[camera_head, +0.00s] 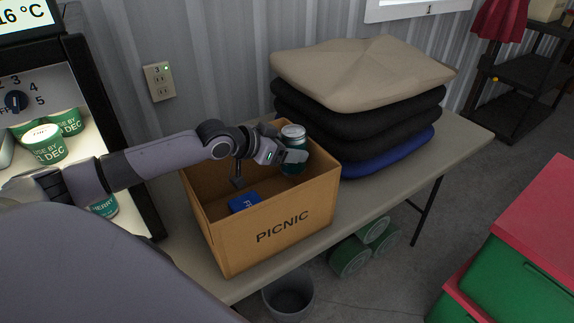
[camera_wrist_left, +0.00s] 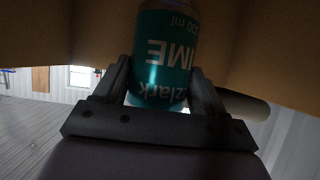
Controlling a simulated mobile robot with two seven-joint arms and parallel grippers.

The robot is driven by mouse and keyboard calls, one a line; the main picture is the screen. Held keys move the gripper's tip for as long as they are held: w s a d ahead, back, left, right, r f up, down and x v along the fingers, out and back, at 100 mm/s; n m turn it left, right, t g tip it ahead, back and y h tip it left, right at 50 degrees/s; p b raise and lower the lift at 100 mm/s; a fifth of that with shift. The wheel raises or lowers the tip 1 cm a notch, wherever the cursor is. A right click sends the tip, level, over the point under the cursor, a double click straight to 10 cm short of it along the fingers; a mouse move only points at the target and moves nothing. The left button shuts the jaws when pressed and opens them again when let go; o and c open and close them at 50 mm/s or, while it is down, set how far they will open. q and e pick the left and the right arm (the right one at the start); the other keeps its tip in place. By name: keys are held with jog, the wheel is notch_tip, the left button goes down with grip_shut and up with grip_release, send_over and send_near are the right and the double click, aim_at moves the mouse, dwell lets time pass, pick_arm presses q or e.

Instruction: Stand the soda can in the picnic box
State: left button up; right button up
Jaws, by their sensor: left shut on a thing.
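The soda can (camera_head: 293,137) is teal with a silver top. It is upright in the head view, inside the far right corner of the picnic box with its top near rim height. The picnic box (camera_head: 318,207) is an open brown carton marked PICNIC on the table. My left gripper (camera_head: 291,157) reaches over the box from the left and is shut on the can. In the left wrist view the can (camera_wrist_left: 163,62) sits between both fingers. Whether its base touches the box floor is hidden. My right gripper is not in view.
A blue item (camera_head: 244,202) lies in the box. Stacked cushions (camera_head: 360,72) stand right behind the box on the table (camera_head: 452,141). A lit cabinet with green tubs (camera_head: 43,143) is at left. A grey bin (camera_head: 289,293) and green cans (camera_head: 352,257) are below the table.

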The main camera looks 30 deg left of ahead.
aim_at(282, 167)
pick_arm(q)
jog(key=shift+w+f, duration=0.1)
jog(key=shift+f, duration=2.45)
jog(key=shift+f+b, duration=0.4)
jog(key=shift+f, duration=0.25)
jog(key=o, duration=1.3)
jog(key=shift+r, duration=0.2)
jog(key=v, duration=0.4)
jog(key=p+v, duration=0.1)
jog(key=v, duration=0.3)
jog(key=shift+w+r, duration=0.1)
jog(key=shift+r, duration=0.15)
